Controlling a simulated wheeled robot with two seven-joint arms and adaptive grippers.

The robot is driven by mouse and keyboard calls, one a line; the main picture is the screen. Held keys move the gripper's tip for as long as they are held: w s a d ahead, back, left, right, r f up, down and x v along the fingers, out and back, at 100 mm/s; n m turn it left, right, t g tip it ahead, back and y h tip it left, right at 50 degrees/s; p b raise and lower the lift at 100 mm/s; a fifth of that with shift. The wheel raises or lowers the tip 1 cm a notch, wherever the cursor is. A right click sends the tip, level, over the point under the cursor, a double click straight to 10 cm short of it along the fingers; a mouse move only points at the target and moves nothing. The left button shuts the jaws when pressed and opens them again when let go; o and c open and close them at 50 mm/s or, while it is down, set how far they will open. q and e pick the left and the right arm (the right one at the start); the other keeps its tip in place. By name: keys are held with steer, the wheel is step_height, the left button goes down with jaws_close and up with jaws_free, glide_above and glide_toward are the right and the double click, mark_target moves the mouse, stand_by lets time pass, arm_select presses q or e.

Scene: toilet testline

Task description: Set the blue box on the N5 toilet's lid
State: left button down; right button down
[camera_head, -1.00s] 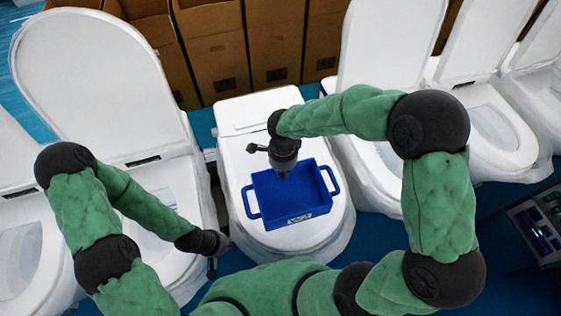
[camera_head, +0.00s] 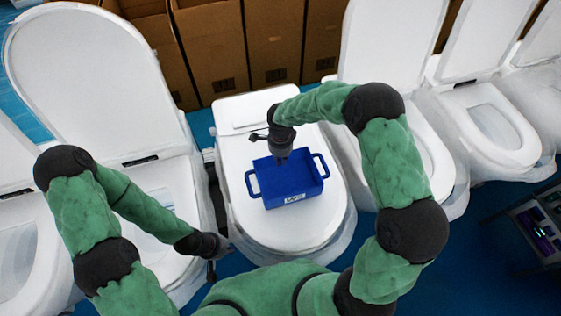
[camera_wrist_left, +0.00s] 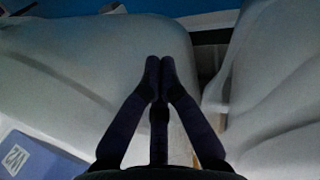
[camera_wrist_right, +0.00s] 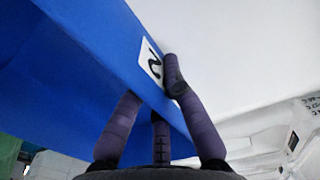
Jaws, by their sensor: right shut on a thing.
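The blue box (camera_head: 291,182), an open tray with a handle at each end and a white label, is over the closed white lid (camera_head: 318,215) of the middle toilet. I cannot tell if it touches the lid. My right gripper (camera_head: 281,157) is shut on the box's wall; the right wrist view shows the blue wall (camera_wrist_right: 85,45) between its fingers (camera_wrist_right: 150,90). My left gripper (camera_head: 212,266) is low, left of that toilet, its fingertips together and empty in the left wrist view (camera_wrist_left: 160,65). A box corner (camera_wrist_left: 35,155) shows there too. No toilet number is readable.
Toilets with raised lids stand on both sides, one at left (camera_head: 95,85) and one at right (camera_head: 395,50). Cardboard boxes (camera_head: 215,55) line the back. A dark rack (camera_head: 540,225) stands at the right edge.

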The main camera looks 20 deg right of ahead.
steer(key=shift+w+f, duration=0.1)
steer(key=shift+f, duration=0.6)
steer(key=shift+f+b, duration=0.1)
steer(key=shift+b, duration=0.2)
steer(key=c, duration=1.3)
jaws_free()
steer(key=shift+c, duration=0.2)
